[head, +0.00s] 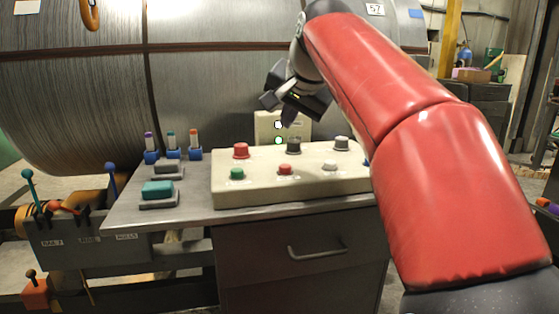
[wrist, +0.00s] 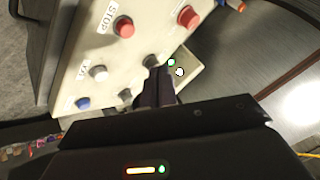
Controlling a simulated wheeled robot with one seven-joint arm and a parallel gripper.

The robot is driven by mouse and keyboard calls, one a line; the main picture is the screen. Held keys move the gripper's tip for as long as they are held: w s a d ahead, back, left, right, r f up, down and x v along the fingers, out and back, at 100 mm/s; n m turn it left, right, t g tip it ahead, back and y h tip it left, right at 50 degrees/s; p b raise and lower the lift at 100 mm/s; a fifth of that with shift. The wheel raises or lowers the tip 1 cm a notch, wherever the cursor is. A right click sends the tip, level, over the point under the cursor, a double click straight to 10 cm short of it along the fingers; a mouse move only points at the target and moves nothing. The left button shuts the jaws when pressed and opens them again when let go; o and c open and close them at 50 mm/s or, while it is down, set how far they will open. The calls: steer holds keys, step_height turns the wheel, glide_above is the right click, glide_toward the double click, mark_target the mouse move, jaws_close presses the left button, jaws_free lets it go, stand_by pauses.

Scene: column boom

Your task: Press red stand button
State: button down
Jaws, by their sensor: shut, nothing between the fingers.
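A cream control panel (head: 222,192) lies on the metal table and carries two red buttons. The larger red button (head: 241,150) is in the back row at the left; it also shows in the wrist view (wrist: 188,16). The smaller red button (head: 286,169) is in the front row; in the wrist view (wrist: 124,27) it sits beside a STOP label. My gripper (head: 290,120) is shut and empty, above the dark button (head: 293,146) in the back row. In the wrist view the closed fingers (wrist: 154,72) partly cover that button. I cannot tell whether they touch it.
Green (head: 237,174), white (head: 330,166) and grey (head: 342,142) buttons share the panel. A pale box with lights (head: 265,128) stands behind it. Marker-like sticks (head: 171,145) and a teal block (head: 157,189) are left. A large drum (head: 75,105) fills the background.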

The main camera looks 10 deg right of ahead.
mark_target(286, 167)
steer(key=shift+w+r, duration=0.75)
steer(key=shift+r, duration=0.2)
steer(key=shift+f, duration=0.15)
step_height(286, 167, down, 9)
steer(key=b, duration=0.5)
steer(key=shift+r, duration=0.2)
steer(key=shift+f, duration=0.1)
stand_by(1.2)
steer(key=shift+f+b, duration=0.3)
steer(key=shift+b, duration=0.05)
steer(key=shift+f+b, duration=0.35)
steer(key=shift+f, duration=0.2)
stand_by(0.8)
steer(key=shift+r, duration=0.15)
steer(key=shift+r+p, duration=0.85)
steer(key=shift+p, duration=0.1)
